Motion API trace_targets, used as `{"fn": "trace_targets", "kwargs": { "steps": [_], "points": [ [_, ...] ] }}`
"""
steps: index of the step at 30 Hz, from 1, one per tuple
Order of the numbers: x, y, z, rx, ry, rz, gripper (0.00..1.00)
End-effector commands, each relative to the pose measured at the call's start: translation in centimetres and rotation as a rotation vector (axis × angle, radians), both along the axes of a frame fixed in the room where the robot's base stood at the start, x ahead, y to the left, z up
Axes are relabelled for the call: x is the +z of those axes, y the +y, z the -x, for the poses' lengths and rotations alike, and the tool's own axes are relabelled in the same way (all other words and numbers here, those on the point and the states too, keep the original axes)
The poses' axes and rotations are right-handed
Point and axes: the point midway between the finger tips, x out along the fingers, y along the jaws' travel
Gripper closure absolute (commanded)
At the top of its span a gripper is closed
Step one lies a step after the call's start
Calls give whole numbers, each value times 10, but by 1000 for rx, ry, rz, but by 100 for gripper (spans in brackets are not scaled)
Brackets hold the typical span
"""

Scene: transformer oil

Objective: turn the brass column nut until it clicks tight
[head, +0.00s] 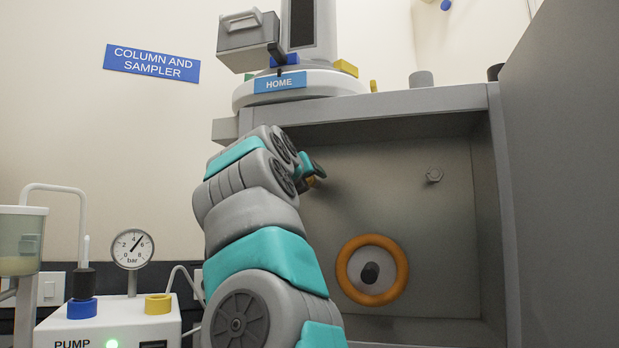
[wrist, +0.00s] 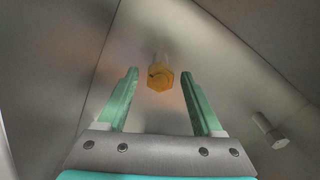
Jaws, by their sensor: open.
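The brass column nut (wrist: 160,77) is a gold hex nut on a grey fitting at the top of the wrist view. It lies between and just beyond the two green fingers of my gripper (wrist: 160,98). The fingers are open, with a gap on each side of the nut. In the head view my gripper (head: 312,170) is at the upper left of the grey cabinet (head: 497,200), mostly hidden behind my wrist. A small bit of brass colour shows beside it there.
A grey hex fitting (head: 434,174) sticks out of the cabinet's back wall to the right. An orange ring (head: 403,270) around a dark peg is below. Cabinet walls close in the top and right. A pump (head: 110,325) with a gauge (head: 132,248) stands at left.

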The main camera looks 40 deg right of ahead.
Motion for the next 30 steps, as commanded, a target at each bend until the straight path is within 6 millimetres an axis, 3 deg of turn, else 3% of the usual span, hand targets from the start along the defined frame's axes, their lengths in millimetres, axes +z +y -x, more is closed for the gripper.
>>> {"fn": "trace_targets", "kwargs": {
  "steps": [5, 14, 30],
  "points": [
    [1, -12, -8, -1, 0, 0, 32],
    [0, -13, -9, 0, 0, 1, 32],
    [0, -13, -9, 0, 0, 1, 93]
  ]
}}
